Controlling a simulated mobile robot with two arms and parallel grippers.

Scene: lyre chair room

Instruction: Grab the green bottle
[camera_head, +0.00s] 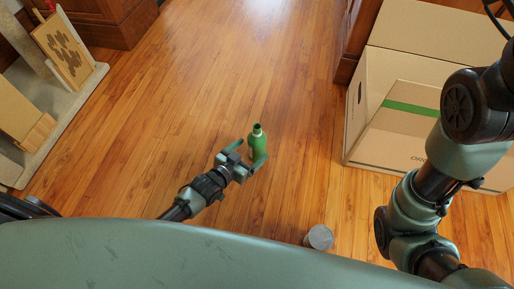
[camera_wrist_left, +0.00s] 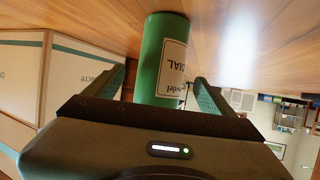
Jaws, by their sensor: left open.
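The green bottle (camera_head: 257,143) stands upright on the wooden floor near the middle of the head view, its dark mouth facing up. My left gripper (camera_head: 250,158) is open at the bottle, with one finger on each side of it. In the left wrist view the bottle (camera_wrist_left: 165,60) shows a pale label and sits between the two spread fingers of the gripper (camera_wrist_left: 160,95). A gap shows on the right side of the bottle; whether the left finger touches it I cannot tell. My right arm shows at the right, but its gripper is out of view.
Cardboard boxes (camera_head: 400,135) stand at the right. A grey can (camera_head: 319,237) is on the floor near my body. A grey board (camera_head: 60,115) with wooden panels lies at the left. The floor (camera_head: 215,70) beyond the bottle is clear.

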